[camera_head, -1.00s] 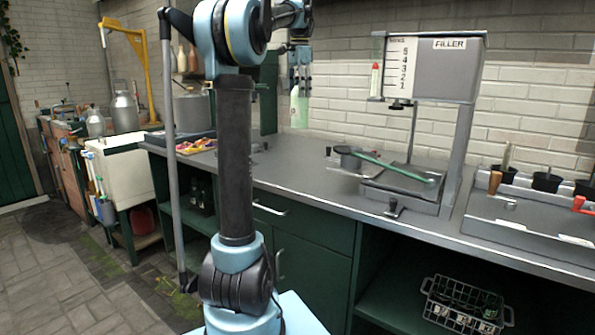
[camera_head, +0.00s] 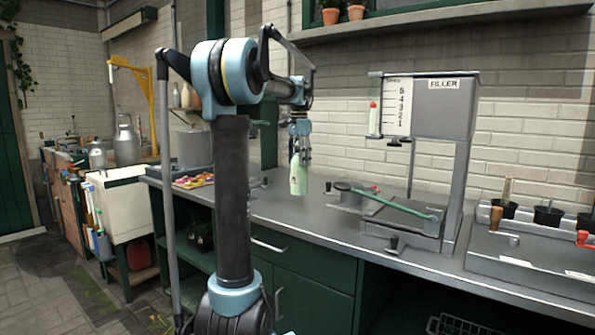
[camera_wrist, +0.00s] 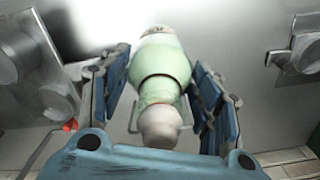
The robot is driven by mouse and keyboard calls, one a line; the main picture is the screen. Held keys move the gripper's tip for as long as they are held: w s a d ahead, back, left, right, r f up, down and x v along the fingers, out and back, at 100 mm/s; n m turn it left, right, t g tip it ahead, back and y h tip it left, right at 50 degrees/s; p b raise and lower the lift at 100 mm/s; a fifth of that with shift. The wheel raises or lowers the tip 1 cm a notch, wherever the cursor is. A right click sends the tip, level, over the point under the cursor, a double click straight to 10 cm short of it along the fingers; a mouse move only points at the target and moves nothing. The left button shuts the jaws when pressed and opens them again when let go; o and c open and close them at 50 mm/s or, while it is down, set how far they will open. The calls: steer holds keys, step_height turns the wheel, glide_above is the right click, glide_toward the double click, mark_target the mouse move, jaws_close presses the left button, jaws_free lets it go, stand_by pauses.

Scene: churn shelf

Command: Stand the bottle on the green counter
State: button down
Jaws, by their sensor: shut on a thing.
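A pale green bottle (camera_head: 298,176) with a whitish top hangs roughly upright in my gripper (camera_head: 300,155). In the wrist view the bottle (camera_wrist: 163,62) lies between the two blue-padded fingers of my gripper (camera_wrist: 166,105), its whitish top nearest the camera. My gripper is shut on it near the top. The counter (camera_head: 300,213) has a grey top over dark green cabinets. The bottle's lower end shows over the grey top; I cannot tell whether it touches.
A filler machine (camera_head: 430,105) stands right of the bottle, with a green-handled tool (camera_head: 395,203) at its base. A tray with colourful items (camera_head: 193,181) lies to the left. Black pots (camera_head: 548,213) stand at the right. The counter top near the bottle looks clear.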

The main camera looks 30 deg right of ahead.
steer(key=shift+f, duration=1.8)
steer(key=c, duration=0.5)
jaws_free()
step_height(320, 180, up, 12)
steer(key=shift+a+r, duration=0.1)
